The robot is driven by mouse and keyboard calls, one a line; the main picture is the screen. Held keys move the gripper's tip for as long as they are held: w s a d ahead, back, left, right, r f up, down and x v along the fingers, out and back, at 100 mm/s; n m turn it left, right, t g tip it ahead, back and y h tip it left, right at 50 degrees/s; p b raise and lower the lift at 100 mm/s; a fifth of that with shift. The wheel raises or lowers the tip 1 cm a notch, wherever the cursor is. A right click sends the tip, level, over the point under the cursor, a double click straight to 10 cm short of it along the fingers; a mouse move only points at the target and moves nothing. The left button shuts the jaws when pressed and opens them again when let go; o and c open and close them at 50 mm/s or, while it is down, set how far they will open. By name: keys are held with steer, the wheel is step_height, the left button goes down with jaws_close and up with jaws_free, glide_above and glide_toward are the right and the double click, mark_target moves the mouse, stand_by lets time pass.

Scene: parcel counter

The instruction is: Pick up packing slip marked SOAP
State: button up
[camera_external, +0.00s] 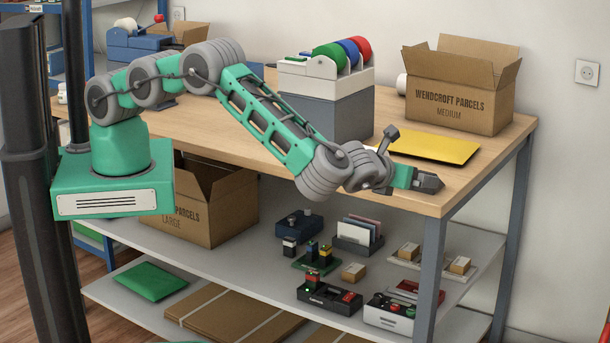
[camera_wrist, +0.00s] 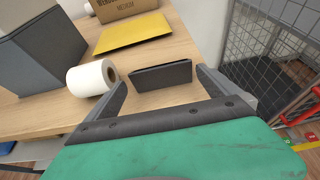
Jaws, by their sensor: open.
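No slip with readable SOAP lettering shows in either view. A dark grey flat block or holder (camera_wrist: 160,75) stands on the wooden counter, between and just beyond my fingertips in the wrist view; I cannot tell whether it holds a slip. My gripper (camera_wrist: 161,82) is open and empty, with one finger to each side of that block. In the external view my gripper (camera_external: 428,183) is over the counter's front right corner, and the block cannot be made out there. Coloured cards (camera_external: 359,230) stand in a dark holder on the shelf below; their markings are too small to read.
A white roll (camera_wrist: 92,78) lies left of my fingers, close to the left one. A yellow envelope (camera_external: 430,146) lies behind, before an open MEDIUM carton (camera_external: 460,100). A grey tape dispenser unit (camera_external: 325,105) stands left. A wire cage (camera_wrist: 270,45) is beyond the counter's right edge.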

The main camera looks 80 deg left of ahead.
steer(key=x, duration=0.2)
steer(key=p+x, duration=0.1)
steer(key=x, duration=0.3)
steer(key=shift+w+a+r+p, duration=0.1)
steer(key=shift+w+r+p, duration=0.2)
steer(key=shift+p, duration=0.1)
steer(key=shift+s, duration=0.1)
steer(key=c, duration=1.1)
